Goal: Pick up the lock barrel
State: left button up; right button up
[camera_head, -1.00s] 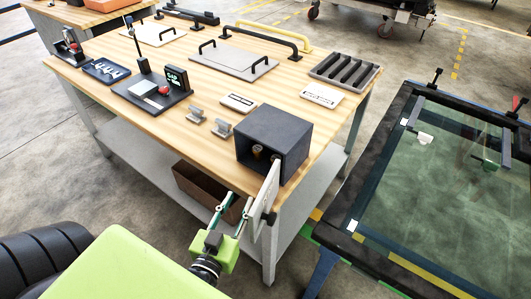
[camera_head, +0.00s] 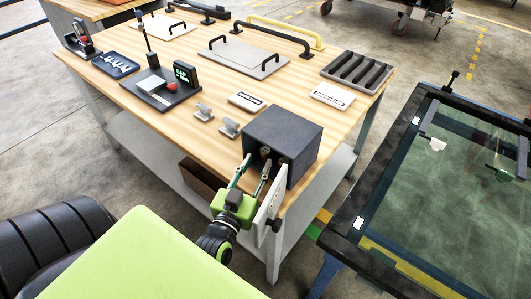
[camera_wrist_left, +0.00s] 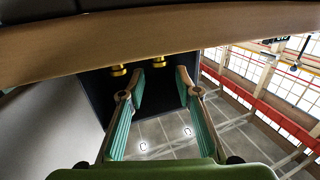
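Two small brass pieces, which look like lock barrels, sit inside the dark open-fronted box on the bench; in the left wrist view one barrel (camera_wrist_left: 118,70) is at left and the other barrel (camera_wrist_left: 158,61) is in the middle. The box (camera_head: 284,132) stands at the bench's near right corner, its pale door (camera_head: 268,206) swung open. My left gripper (camera_head: 255,162) is open at the box's mouth, its teal-padded fingers pointing inward. In the left wrist view the fingers (camera_wrist_left: 153,86) are apart with nothing between them. I cannot tell their exact distance from the barrels. My right gripper is not in view.
The open door stands close beside my left gripper. Two grey brackets (camera_head: 204,112), a labelled plate (camera_head: 246,101) and a slotted tray (camera_head: 357,72) lie on the wooden bench (camera_head: 185,139). A glazed frame (camera_head: 440,165) stands at right.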

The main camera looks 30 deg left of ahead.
aim_at(263, 155)
pick_arm(q)
jog(key=shift+f+p+x, duration=0.1)
jog(key=shift+p+x, duration=0.15)
jog(key=shift+x, duration=1.55)
jog(key=shift+f+p+x, duration=0.15)
jog(key=shift+p+x, duration=0.05)
jog(key=shift+x, duration=1.6)
jog(key=shift+d, duration=0.15)
grip_shut()
